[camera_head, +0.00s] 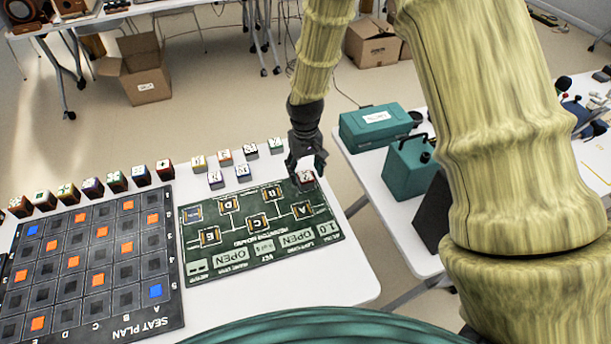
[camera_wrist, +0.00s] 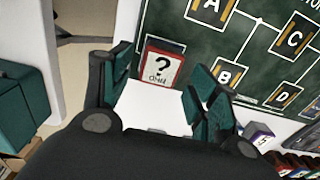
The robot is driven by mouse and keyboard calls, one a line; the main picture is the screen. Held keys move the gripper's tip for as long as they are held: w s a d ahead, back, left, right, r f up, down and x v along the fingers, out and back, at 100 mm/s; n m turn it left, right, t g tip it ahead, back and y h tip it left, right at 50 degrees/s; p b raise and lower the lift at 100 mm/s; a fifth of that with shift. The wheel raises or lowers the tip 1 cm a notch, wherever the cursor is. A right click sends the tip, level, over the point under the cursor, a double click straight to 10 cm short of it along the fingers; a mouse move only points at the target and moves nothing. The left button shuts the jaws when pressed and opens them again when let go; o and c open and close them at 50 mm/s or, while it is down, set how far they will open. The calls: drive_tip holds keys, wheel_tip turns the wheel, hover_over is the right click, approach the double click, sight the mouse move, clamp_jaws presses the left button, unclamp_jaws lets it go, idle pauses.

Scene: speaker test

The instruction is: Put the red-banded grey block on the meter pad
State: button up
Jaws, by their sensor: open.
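A block with a white "?" label and a red border (camera_wrist: 163,69) sits at the edge of the dark green board, between my fingertips in the wrist view. In the head view this block (camera_head: 307,177) is at the board's far right corner, partly covered by my gripper (camera_head: 306,160). My gripper is open above it, and its two fingers (camera_wrist: 163,92) lie either side of the block with nothing held. The block's grey sides are hard to make out. The green board (camera_head: 225,247) has a blue-outlined pad (camera_head: 191,213) at its far left; its small lettering is unreadable, so I cannot confirm it as the meter pad.
Several small blocks (camera_head: 225,158) stand behind the board, and a row of darker blocks (camera_head: 93,187) stands behind the seat-plan grid (camera_head: 98,328). A second table (camera_head: 385,205) with teal cases (camera_head: 378,125) is to the right. The white table's front right (camera_head: 345,285) is clear.

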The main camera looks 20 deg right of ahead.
sight(305, 175)
wheel_tip(305, 175, up, 9)
drive_tip(key=b, duration=0.1)
idle(0.4)
